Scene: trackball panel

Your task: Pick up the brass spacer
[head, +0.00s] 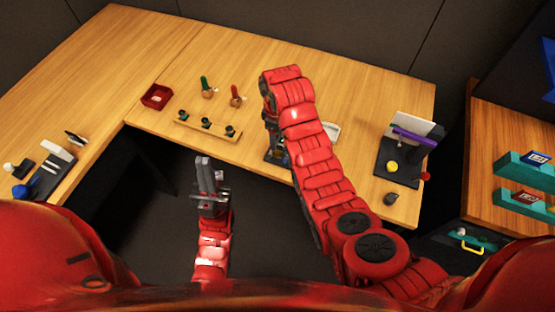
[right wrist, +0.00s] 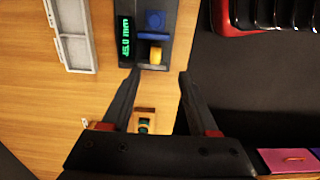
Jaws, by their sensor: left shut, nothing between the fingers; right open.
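In the head view my right arm hides most of the gauge, and the spacer cannot be made out there. My left gripper (head: 204,172) is shut and empty, in front of the table's front edge, away from the gauge.
A white tray (right wrist: 72,36) lies beside the gauge. A wooden rack (head: 207,131) with several dark pegs, a red tray (head: 157,97) and two small tools stand left. A black panel (head: 402,160) with a yellow ball stands right. Table behind the tools is clear.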

